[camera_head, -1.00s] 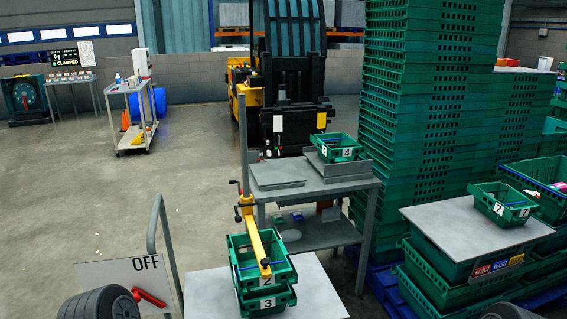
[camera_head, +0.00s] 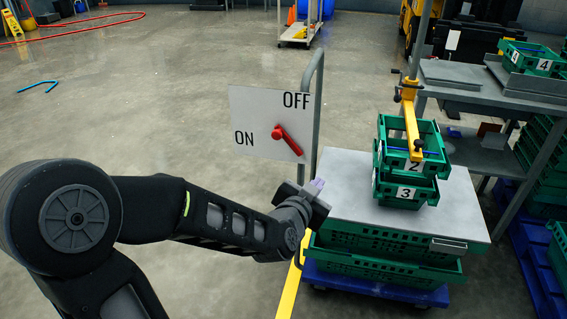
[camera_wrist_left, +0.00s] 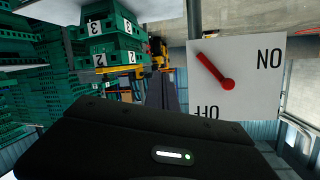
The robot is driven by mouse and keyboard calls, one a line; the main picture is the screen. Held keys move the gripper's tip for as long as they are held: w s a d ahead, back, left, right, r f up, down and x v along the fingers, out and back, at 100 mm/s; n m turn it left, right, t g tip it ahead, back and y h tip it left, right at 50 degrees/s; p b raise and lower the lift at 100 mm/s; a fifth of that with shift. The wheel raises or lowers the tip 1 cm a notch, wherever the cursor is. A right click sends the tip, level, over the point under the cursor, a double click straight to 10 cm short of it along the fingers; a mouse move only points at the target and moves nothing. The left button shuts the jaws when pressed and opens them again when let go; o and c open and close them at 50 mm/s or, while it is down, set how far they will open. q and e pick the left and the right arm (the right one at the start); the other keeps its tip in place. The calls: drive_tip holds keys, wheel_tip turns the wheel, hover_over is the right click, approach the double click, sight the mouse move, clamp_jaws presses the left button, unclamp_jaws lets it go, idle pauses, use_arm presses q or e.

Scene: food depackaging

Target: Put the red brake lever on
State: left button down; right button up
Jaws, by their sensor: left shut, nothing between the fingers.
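The red brake lever (camera_head: 289,141) is mounted on a white panel (camera_head: 245,110) marked OFF at the top right and ON at the left. Its round hub is at the upper left and its handle slants down to the right, away from the ON label. In the left wrist view, the picture is upside down and shows the lever (camera_wrist_left: 213,69) on the panel (camera_wrist_left: 262,95). My left gripper (camera_head: 318,184) is shut and empty, below and right of the lever, apart from it. My right gripper is out of view.
A grey-topped cart (camera_head: 345,200) carries green crates 2 and 3 (camera_head: 404,190), under a yellow clamp arm (camera_head: 412,130). A grey upright rail (camera_head: 315,120) stands beside the panel. Open floor (camera_head: 150,110) lies to the left.

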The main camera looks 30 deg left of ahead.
sight(283, 138)
use_arm(q)
drive_tip(key=s+a+r+m+t+y, duration=0.1)
drive_tip(key=s+a+r+m+y, duration=0.1)
drive_tip(key=a+r+m+y, duration=0.2)
wheel_tip(283, 138, up, 3)
drive_tip(key=a+m, duration=0.1)
drive_tip(key=a, duration=0.1)
drive_tip(key=shift+a+m+t+p, duration=0.3)
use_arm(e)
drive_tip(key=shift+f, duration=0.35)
use_arm(q)
drive_tip(key=shift+w, duration=0.15)
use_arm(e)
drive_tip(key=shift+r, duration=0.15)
